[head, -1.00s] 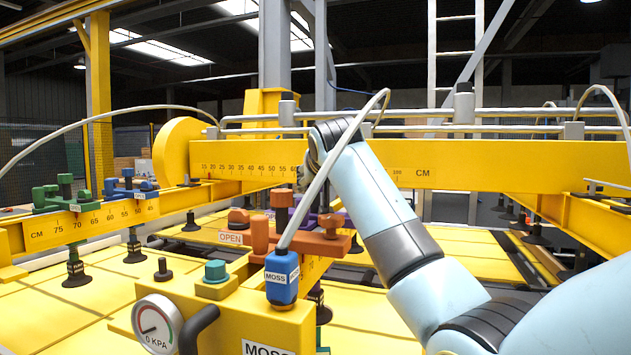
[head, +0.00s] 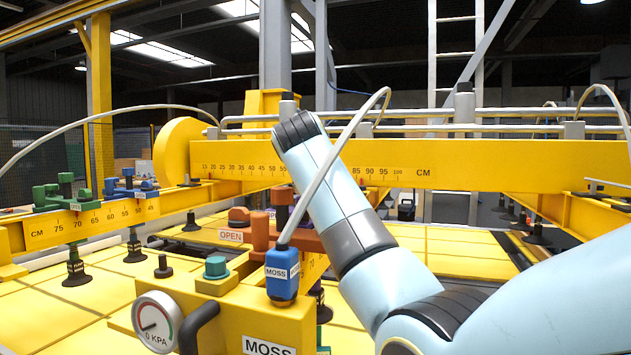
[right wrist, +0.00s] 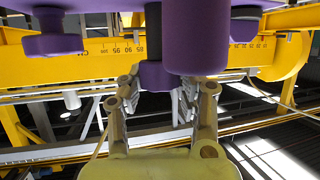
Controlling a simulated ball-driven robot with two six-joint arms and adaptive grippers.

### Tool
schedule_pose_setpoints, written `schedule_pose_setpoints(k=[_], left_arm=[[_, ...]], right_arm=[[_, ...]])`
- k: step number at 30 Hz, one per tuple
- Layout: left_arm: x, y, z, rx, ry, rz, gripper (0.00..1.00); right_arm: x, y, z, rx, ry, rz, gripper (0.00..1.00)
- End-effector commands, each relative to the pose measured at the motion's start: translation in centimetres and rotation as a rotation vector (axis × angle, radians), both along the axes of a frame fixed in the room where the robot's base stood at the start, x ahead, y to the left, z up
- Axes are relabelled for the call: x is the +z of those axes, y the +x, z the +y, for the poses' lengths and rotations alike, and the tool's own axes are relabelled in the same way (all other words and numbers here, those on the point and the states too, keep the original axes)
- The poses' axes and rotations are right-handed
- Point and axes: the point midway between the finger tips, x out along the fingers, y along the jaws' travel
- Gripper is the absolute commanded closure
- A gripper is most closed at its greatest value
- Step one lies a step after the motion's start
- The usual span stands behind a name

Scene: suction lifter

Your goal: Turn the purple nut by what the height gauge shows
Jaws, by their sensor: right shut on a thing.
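I cannot tell which is the nut. In the head view my arm covers the gripper, and only a sliver of purple (head: 283,214) shows. I cannot make out a height gauge. My left gripper is not in view.
A yellow beam with a CM scale (head: 420,174) crosses the back. A blue MOSS block (head: 282,276) on a hose stands in front of my right arm. A dial (head: 157,322) reads 0 KPA. Green (head: 62,194) and blue (head: 130,186) clamps sit at left.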

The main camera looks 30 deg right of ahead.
Motion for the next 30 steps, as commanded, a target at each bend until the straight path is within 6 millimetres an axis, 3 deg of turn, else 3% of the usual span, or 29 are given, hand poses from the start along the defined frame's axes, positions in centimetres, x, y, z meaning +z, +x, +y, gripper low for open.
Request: schedule_pose_setpoints(k=[1,2,7,19,30], left_arm=[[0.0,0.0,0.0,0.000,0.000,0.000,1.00],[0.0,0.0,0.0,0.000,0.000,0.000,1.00],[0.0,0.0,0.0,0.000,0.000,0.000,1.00],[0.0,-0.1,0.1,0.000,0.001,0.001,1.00],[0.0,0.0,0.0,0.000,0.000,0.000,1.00]], right_arm=[[-0.2,0.0,0.0,0.000,0.000,0.005,1.00],[-0.2,0.0,0.0,0.000,0.000,0.005,0.66],[-0.1,0.0,0.0,0.001,0.000,0.004,0.44],[0.3,-0.7,0.6,0.002,0.000,0.001,0.43],[3.2,-6.6,4.8,0.003,0.006,0.000,0.43]])
